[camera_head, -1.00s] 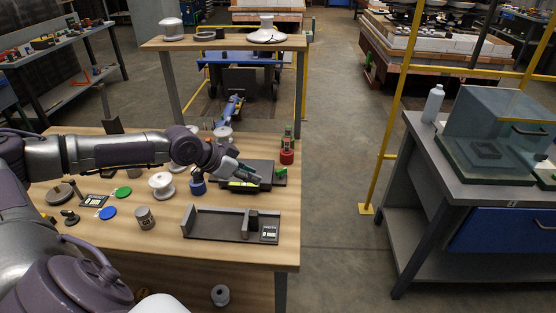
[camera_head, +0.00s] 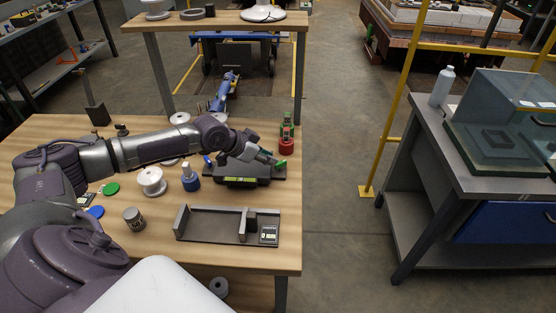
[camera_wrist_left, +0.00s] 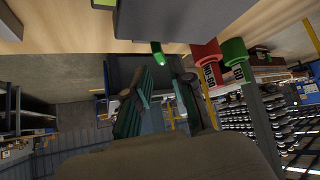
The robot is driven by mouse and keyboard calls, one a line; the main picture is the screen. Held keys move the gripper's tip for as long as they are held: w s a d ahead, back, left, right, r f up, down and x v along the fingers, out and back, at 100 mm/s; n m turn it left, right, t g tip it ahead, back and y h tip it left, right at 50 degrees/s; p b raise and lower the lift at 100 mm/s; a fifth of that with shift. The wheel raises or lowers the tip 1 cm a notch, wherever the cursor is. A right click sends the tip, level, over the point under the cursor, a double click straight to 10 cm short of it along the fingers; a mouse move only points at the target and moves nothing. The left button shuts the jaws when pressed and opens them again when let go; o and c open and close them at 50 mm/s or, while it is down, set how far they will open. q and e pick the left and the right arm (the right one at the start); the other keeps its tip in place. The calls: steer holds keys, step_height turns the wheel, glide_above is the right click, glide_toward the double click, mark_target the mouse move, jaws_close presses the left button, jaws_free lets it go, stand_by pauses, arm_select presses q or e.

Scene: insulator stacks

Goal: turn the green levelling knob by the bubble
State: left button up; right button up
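The green levelling knob (camera_head: 281,164) sticks out at the right end of the dark levelling block (camera_head: 238,169). A yellow-green bubble vial (camera_head: 240,181) lies along the block's front. In the left wrist view the knob (camera_wrist_left: 157,52) shows as a small green peg beside the dark block (camera_wrist_left: 165,20). My left gripper (camera_head: 268,158) is over the block's right part, close to the knob. In the left wrist view its two green-padded fingers (camera_wrist_left: 164,88) are spread with a gap between them, and the knob shows just beyond the tips. My right gripper is not in view.
Red (camera_head: 286,146) and green (camera_head: 287,119) gauges stand behind the knob; the wrist view shows "NO GO" on the red one (camera_wrist_left: 207,65). A grey fixture (camera_head: 215,236) lies in front. A blue-based item (camera_head: 190,178) and white spool (camera_head: 152,181) stand left.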

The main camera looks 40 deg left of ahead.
mark_target(280, 162)
arm_select(q)
steer(key=x, duration=0.4)
steer(key=shift+w+d+f, duration=0.15)
steer(key=shift+w+f, duration=0.25)
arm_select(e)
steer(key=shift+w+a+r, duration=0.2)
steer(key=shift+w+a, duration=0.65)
arm_select(q)
jaws_close()
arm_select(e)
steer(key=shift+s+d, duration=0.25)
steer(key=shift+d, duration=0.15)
